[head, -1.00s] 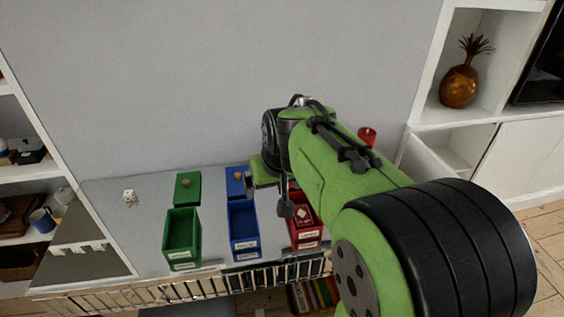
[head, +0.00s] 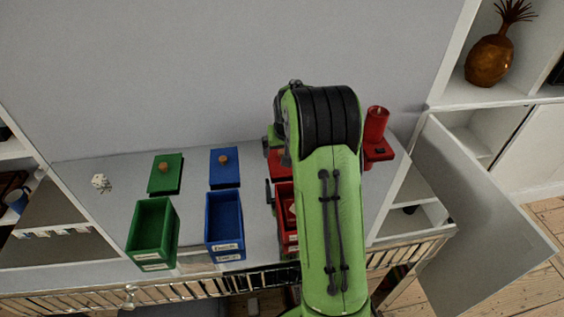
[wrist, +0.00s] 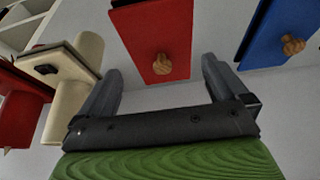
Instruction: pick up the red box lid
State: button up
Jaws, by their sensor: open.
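The red box lid (wrist: 150,30) lies on the grey surface with its wooden knob (wrist: 161,65) showing in the wrist view. In the head view the red lid (head: 278,164) is mostly hidden behind my arm. My gripper (wrist: 163,70) is open and empty, its two dark fingers spread to the left and right of the knob in the picture. I cannot tell how high the fingers are above the lid. The open red box (head: 284,218) stands in front of the lid, partly hidden by my arm.
The blue lid (head: 224,168) and blue box (head: 225,224), then the green lid (head: 166,174) and green box (head: 152,232), stand to the left.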

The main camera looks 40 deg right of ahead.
aim_at(282, 154)
jog(key=b+x, duration=0.1)
jog(key=x, duration=0.4)
jog(key=shift+w+f+b, duration=0.15)
jog(key=shift+w+b, duration=0.1)
jog(key=shift+b, duration=0.15)
jog(key=shift+c, duration=0.5)
